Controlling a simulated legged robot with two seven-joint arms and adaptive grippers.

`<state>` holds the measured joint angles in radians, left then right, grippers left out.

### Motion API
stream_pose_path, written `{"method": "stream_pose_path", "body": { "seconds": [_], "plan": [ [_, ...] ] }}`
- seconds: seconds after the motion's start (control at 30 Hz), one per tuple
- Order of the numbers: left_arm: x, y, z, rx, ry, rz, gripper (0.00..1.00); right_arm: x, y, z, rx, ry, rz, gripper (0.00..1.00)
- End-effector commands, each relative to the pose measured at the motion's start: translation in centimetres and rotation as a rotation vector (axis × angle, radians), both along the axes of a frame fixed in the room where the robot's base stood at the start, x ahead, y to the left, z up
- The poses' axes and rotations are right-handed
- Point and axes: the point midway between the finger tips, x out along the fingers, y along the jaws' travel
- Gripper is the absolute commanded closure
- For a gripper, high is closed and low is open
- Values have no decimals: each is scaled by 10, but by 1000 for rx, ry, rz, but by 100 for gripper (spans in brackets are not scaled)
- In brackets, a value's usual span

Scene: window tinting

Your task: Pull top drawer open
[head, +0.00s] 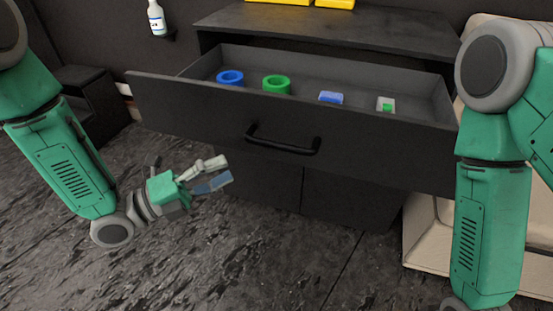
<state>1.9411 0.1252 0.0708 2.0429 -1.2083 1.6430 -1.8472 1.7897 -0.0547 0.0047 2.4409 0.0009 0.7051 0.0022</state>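The top drawer (200,111) of a dark cabinet is pulled out, and its inside shows. A black bar handle (283,143) is on the middle of its front. In the drawer lie a blue ring (230,77), a green ring (276,84), a small blue block (331,97) and a small white and green item (386,104). My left gripper (218,174) is below and left of the handle, apart from it, with its fingers spread and nothing between them. My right arm comes down at the right; its gripper is out of the picture.
The cabinet top (330,27) carries yellow boxes (334,3) at the back. A white bottle (157,18) stands on a small shelf at upper left. Dark steps (85,100) are at left. A beige object (425,235) stands at right. The floor (270,260) in front is clear.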

Motion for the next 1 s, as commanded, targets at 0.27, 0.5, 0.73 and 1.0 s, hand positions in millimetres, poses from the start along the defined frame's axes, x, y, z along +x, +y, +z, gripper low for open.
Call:
{"method": "stream_pose_path", "body": {
  "seconds": [0.27, 0.5, 0.73, 1.0],
  "plan": [
    [23, -50, 7, -1, -4, -4, 66, 0, 0, -12, 0, -1, 0, 60],
    [43, -90, 14, -1, -4, -2, 66, 0, 0, -21, 0, 0, 0, 60],
    [53, -110, 17, 2, -3, -2, 66, 0, 0, -25, 0, 0, 0, 60],
    [55, -112, 19, 0, -2, -1, 66, 0, 0, -25, 0, 0, 0, 60]
  ]
}}
